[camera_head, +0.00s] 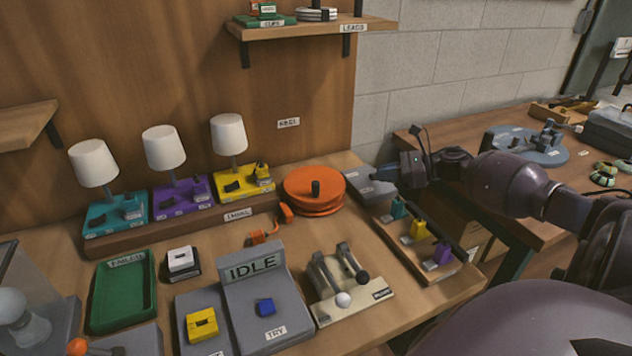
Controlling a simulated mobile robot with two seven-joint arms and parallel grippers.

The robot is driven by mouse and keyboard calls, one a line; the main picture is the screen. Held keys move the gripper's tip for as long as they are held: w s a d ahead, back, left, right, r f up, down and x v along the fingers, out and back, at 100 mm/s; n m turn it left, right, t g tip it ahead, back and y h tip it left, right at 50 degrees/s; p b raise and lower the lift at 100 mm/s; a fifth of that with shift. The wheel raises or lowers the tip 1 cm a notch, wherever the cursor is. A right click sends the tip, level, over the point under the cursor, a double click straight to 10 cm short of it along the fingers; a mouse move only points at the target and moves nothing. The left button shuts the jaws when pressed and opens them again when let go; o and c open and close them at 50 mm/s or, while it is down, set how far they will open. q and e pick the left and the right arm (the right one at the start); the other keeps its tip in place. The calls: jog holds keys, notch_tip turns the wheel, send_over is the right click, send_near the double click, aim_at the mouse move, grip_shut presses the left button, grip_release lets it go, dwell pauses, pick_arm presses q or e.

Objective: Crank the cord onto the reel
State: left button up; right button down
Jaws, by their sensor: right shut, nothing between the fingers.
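The orange reel (309,207) lies flat at the back of the bench, right of the lamps. A short black crank knob (316,187) stands upright on its top. An orange cord end with a plug (263,236) lies on the bench in front of the reel. Another orange piece (287,213) sits at the reel's left edge. My right gripper (380,173) is shut and empty, to the right of the reel and apart from it, over a grey block (365,190). My left gripper is out of view.
Three lamps on teal (100,226), purple and yellow bases stand at left. An IDLE console (262,300), a lever box (350,292) and a green tray (122,324) occupy the front. A wooden rack (440,276) with coloured plugs lies below my right gripper.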

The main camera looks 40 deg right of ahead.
aim_at(330, 196)
jog(key=shift+n+g+y, duration=0.3)
jog(key=shift+n+g, duration=0.2)
jog(key=shift+g, duration=0.1)
jog(key=x, duration=0.8)
jog(key=s+a+x, duration=0.1)
jog(key=x, duration=0.3)
jog(key=shift+w+a+r+b, duration=0.1)
jog(key=shift+a+r+b, duration=0.05)
jog(key=shift+r+b, duration=0.15)
jog(key=shift+x, duration=0.85)
jog(key=shift+r, duration=0.15)
jog(key=shift+a, duration=0.1)
